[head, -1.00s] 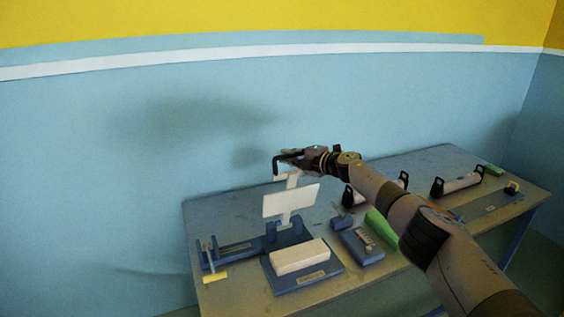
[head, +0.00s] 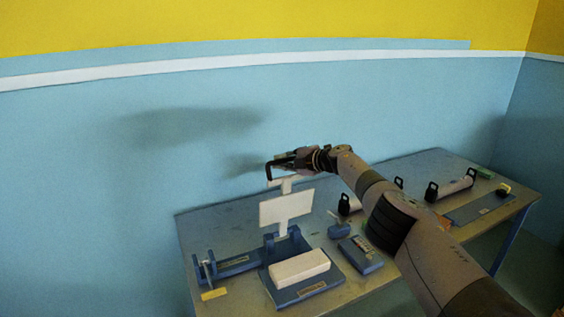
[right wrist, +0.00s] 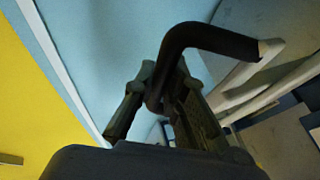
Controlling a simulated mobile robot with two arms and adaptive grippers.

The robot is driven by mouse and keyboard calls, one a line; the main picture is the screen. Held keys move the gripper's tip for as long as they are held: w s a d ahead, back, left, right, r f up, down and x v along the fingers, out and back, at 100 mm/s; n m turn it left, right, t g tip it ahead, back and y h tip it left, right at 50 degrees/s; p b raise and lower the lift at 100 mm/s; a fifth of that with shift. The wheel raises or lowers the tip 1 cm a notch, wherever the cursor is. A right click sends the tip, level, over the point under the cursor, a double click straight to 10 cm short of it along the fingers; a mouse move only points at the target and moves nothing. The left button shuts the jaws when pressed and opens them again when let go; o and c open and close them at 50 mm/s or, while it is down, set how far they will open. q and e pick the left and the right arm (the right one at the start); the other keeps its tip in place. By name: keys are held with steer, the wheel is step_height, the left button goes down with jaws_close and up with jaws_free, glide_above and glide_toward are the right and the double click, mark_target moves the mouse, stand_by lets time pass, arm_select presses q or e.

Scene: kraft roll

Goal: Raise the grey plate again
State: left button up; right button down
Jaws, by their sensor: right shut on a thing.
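The grey plate (head: 287,207) is a pale, upright rectangular panel on a narrow stem, standing above a blue stand at the near left of the table. A black bent handle (head: 268,170) is at the top of its stem. My right gripper (head: 281,163) is at that handle, above the plate, shut on it. In the right wrist view the black handle (right wrist: 205,38) comes out from between my fingers (right wrist: 165,102) and meets a pale grey arm (right wrist: 252,75). My left gripper is not in view.
A pale block (head: 299,266) lies on a blue base in front of the plate. A blue bracket rail (head: 236,264) with a yellow-tagged piece is to the left. A small blue box (head: 361,254) and rolls with black end brackets (head: 455,187) are to the right. Wall stands behind the table.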

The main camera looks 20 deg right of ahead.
steer(key=shift+w+r, duration=0.1)
steer(key=shift+r, duration=0.35)
steer(key=c, duration=1.9)
jaws_free()
steer(key=shift+w+f, duration=0.1)
steer(key=shift+w, duration=0.05)
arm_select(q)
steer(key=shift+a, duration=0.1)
arm_select(e)
steer(key=shift+a+f, duration=0.1)
steer(key=shift+f, duration=0.1)
steer(key=shift+s+d, duration=0.25)
steer(key=shift+d, duration=0.05)
steer(key=shift+s+d+r, duration=0.15)
steer(key=shift+s+d, duration=0.15)
steer(key=shift+s, duration=0.2)
steer(key=shift+s+d+r, duration=0.1)
steer(key=shift+s+r, duration=0.1)
steer(key=shift+s, duration=0.4)
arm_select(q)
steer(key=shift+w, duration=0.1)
arm_select(e)
steer(key=v, duration=0.8)
steer(key=shift+s+r, duration=0.25)
steer(key=shift+s, duration=0.1)
